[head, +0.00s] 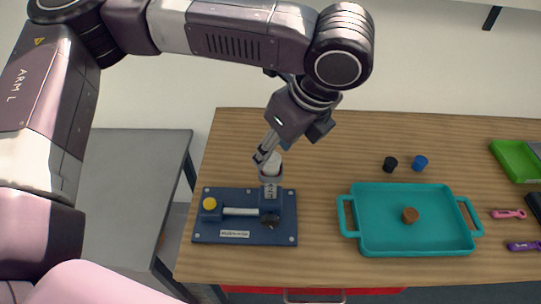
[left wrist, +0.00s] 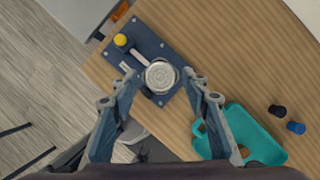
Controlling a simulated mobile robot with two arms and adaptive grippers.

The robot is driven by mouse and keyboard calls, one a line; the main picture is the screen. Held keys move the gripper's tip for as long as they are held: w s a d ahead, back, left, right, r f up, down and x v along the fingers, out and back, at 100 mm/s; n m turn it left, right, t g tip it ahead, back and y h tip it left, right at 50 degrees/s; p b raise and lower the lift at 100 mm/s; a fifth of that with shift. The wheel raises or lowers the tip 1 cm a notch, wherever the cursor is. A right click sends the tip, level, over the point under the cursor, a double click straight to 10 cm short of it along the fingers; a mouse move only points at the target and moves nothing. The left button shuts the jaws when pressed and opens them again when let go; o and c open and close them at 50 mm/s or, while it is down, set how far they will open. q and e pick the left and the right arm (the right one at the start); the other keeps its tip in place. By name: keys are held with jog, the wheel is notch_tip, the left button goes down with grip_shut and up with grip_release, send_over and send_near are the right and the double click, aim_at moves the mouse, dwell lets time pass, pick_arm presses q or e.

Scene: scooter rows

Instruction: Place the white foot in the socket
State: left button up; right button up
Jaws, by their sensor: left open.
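The white foot (head: 273,163) stands at the back of the blue fixture (head: 231,229), on or just over a pale upright tube end. In the left wrist view a round pale disc (left wrist: 160,75) lies between my fingertips, over the edge of the blue fixture (left wrist: 150,44). I cannot tell how deep the foot sits, as the socket's mouth is hidden. My left gripper (head: 266,154) is open around the foot from above; it also shows in the left wrist view (left wrist: 160,80), with a finger on each side. My right gripper is not in view.
The fixture has a yellow knob (head: 209,204) and a metal rod (head: 241,211). A teal tray (head: 372,246) holds a brown foot (head: 410,215). A black foot (head: 390,164) and a blue foot (head: 420,163) stand behind it. A green tray (head: 515,160) and tools lie at right.

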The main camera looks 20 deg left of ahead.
pick_arm(q)
jog(key=v, duration=0.8)
jog(key=shift+r+b, duration=0.25)
jog(key=shift+b, duration=0.2)
jog(key=shift+d+f, duration=0.1)
